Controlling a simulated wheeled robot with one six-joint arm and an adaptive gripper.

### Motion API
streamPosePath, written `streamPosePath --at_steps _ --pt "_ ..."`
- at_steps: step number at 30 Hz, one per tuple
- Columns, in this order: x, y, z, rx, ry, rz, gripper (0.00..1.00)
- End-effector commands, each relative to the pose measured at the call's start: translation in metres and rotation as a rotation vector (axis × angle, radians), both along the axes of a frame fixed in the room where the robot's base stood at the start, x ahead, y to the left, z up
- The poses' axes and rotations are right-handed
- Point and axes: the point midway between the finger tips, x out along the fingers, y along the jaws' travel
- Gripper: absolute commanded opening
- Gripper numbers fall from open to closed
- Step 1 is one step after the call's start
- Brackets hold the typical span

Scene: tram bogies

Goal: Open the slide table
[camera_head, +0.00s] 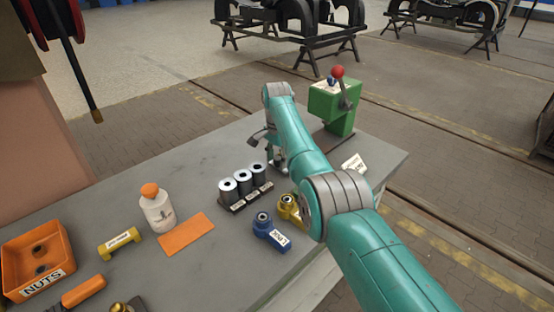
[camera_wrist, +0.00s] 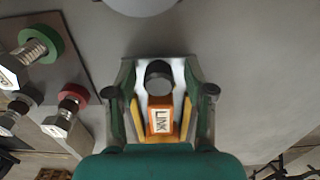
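No part in view is clearly marked as the slide table. In the wrist view my gripper (camera_wrist: 160,100) has its two fingers spread apart, with yellow inner pads. Between them shows an orange block labelled LINK (camera_wrist: 158,122) with a dark round end, against a pale plate. Gaps show between the block and the pads; I cannot tell its depth. In the head view, my gripper (camera_head: 275,153) is partly hidden behind my arm, above the bench. A green box (camera_head: 333,108) with a red-knobbed lever (camera_head: 338,72) stands at the bench's far end.
In the wrist view, bolts with green (camera_wrist: 40,43) and red (camera_wrist: 73,93) rings lie left.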

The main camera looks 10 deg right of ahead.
Motion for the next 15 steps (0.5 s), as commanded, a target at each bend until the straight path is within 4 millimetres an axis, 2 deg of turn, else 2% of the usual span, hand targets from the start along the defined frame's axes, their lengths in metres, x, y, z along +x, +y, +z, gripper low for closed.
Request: streamPosePath --at_steps 9,15 --pt "0.0 -0.001 0.002 0.0 0.0 -0.001 0.55" --pt "0.001 -0.001 0.026 0.0 -0.003 -0.001 0.55"
